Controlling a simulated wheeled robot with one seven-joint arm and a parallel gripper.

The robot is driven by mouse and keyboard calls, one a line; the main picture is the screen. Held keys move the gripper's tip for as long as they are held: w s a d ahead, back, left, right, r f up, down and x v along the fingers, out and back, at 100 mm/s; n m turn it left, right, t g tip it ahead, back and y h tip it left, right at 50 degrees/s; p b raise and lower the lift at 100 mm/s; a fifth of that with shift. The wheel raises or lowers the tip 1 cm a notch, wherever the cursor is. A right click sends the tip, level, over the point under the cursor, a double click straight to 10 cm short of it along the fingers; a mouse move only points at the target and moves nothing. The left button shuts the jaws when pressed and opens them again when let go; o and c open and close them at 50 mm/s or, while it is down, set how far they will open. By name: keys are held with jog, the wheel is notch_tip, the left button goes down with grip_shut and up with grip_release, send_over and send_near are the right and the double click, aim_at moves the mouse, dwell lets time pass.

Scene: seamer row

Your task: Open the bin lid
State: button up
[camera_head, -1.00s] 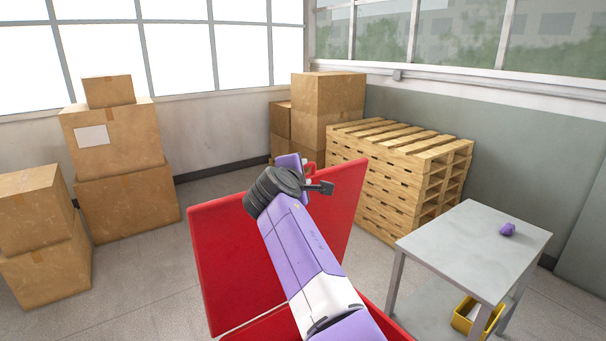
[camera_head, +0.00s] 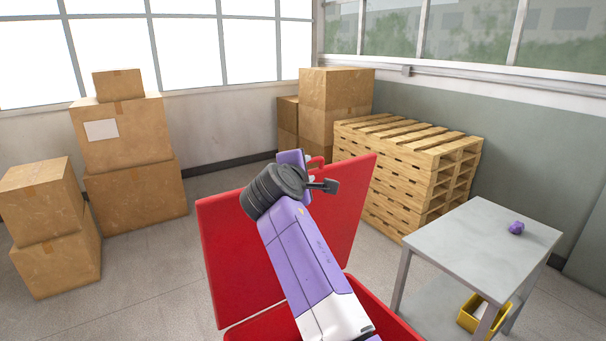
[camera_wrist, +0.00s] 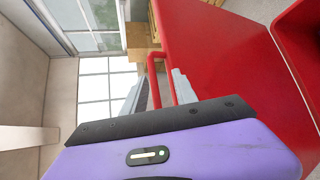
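The red bin lid (camera_head: 235,260) stands raised and leaning at the back of the red bin (camera_head: 375,305), whose opening shows only in part at the bottom of the head view. The lid also fills the upper right of the wrist view (camera_wrist: 220,60). Its red loop handle (camera_wrist: 153,75) is at the lid's upper edge, between the fingers of my gripper (camera_wrist: 160,92). The fingers stand apart, with gaps beside the handle bars. In the head view my dark wrist and purple arm cover the lid's middle and most of my gripper (camera_head: 308,172).
Wooden pallets (camera_head: 390,180) and cardboard boxes (camera_head: 335,100) stand behind the lid. More boxes (camera_head: 125,150) are at the left. A grey table (camera_head: 460,250) at the right holds a small purple object (camera_head: 516,228), with a yellow bin (camera_head: 470,315) below.

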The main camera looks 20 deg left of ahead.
jog(key=v, duration=0.4)
jog(key=shift+s+d+b, duration=0.2)
jog(key=shift+s+b, duration=0.05)
jog(key=shift+b, duration=0.1)
jog(key=shift+r, duration=0.1)
